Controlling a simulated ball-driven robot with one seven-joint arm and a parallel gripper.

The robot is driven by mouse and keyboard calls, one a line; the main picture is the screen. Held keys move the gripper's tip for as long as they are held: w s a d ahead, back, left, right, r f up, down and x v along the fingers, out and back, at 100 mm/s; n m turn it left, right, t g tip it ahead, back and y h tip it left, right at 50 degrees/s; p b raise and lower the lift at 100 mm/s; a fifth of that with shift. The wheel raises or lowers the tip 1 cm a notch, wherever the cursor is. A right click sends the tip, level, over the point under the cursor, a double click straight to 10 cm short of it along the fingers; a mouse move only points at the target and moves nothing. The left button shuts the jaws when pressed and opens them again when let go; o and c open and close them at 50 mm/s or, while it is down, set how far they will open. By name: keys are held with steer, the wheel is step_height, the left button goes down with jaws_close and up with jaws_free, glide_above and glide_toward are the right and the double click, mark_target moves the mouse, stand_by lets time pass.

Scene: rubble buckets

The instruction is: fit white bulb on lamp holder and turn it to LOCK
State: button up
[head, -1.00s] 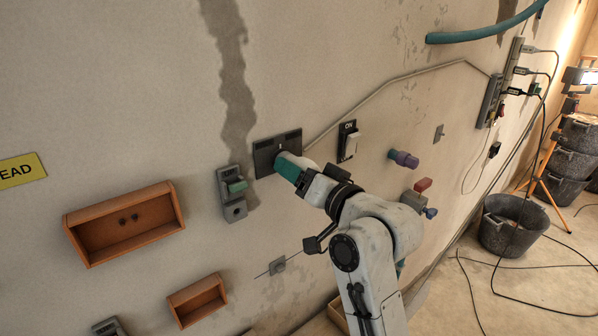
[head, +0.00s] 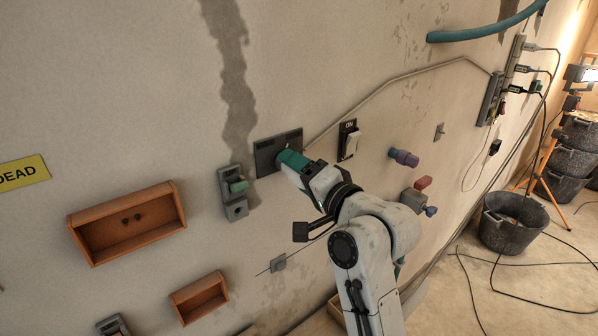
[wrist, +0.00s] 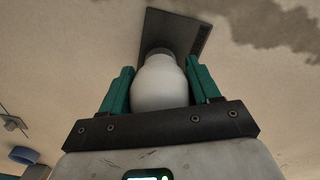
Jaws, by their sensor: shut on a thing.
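The white bulb (wrist: 159,84) sits between the green fingers of my gripper (wrist: 158,88) in the wrist view, and the gripper is shut on it. The bulb's narrow end meets a dark round collar on the lamp holder's dark plate (wrist: 190,32). In the head view my gripper (head: 291,160) is at the lamp holder plate (head: 266,154) on the wall, and it hides the bulb. I cannot tell how deep the bulb sits in the collar. The markings on the plate are too small to read.
Just right of the plate is an ON switch (head: 349,141). A grey box with a green button (head: 238,186) is to its left. Orange shelves (head: 127,221) hang at the left, and buckets (head: 513,222) stand on the floor.

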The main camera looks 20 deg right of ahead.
steer(key=shift+a+r+m, duration=0.15)
steer(key=shift+m, duration=0.15)
steer(key=o, duration=0.9)
steer(key=shift+w+a, duration=0.1)
steer(key=o, duration=0.3)
steer(key=shift+o, duration=0.2)
steer(key=b+v, duration=0.3)
steer(key=v, duration=0.8)
steer(key=shift+w, duration=0.1)
